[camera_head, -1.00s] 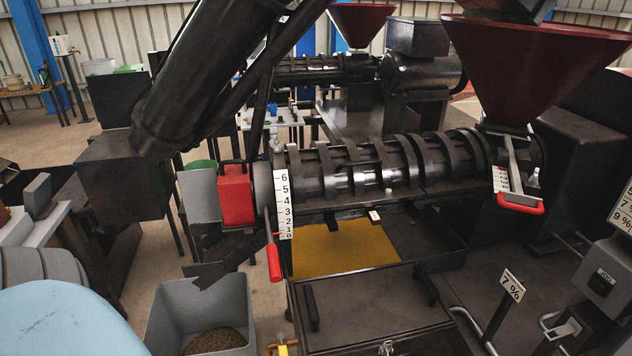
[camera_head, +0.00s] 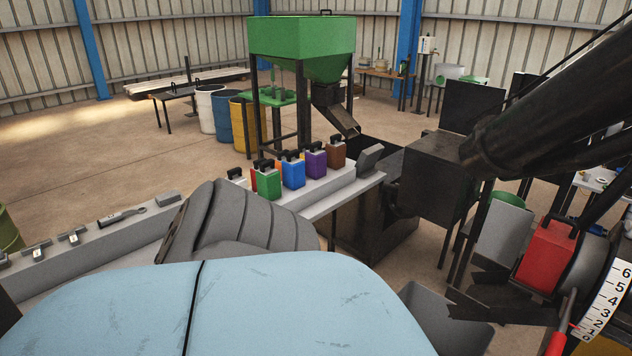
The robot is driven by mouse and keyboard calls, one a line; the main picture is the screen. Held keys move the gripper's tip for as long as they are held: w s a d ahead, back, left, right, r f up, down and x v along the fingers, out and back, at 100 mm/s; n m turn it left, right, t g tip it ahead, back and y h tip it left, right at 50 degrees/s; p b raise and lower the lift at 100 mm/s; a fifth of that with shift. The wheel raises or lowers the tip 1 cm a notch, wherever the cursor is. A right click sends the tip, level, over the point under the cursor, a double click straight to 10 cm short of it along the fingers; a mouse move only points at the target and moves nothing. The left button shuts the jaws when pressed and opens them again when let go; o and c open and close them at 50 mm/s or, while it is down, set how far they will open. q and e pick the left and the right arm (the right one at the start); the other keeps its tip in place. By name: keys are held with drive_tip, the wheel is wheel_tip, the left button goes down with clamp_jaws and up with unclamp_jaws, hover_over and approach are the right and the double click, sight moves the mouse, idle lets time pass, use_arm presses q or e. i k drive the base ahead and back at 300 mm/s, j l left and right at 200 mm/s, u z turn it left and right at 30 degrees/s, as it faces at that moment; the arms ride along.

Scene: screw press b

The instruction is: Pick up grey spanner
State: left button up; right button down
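A grey spanner (camera_head: 122,215) lies flat on a long light-grey bench (camera_head: 118,242) at the left of the head view. Its ring-like end points right and its handle points left. Neither of my grippers shows in the head view.
Small metal fittings (camera_head: 75,237) and a grey block (camera_head: 168,199) sit on the bench near the spanner. Coloured canisters, including a blue one (camera_head: 292,172), stand on a light bench. A green hopper (camera_head: 302,40) stands behind. The red block (camera_head: 547,257) of the press is at right.

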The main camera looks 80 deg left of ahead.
sight(101, 223)
drive_tip(key=u, duration=3.95)
drive_tip(key=i+l+u, duration=0.15)
drive_tip(key=u, duration=0.2)
drive_tip(key=i+l+u, duration=0.15)
drive_tip(key=u, duration=0.2)
drive_tip(key=i+l+u, duration=0.1)
drive_tip(key=l+u, duration=0.25)
drive_tip(key=i+l+u, duration=0.1)
drive_tip(key=l, duration=0.2)
drive_tip(key=i+l+u, duration=0.15)
drive_tip(key=l, duration=0.15)
drive_tip(key=i+l+u, duration=0.1)
drive_tip(key=l, duration=0.25)
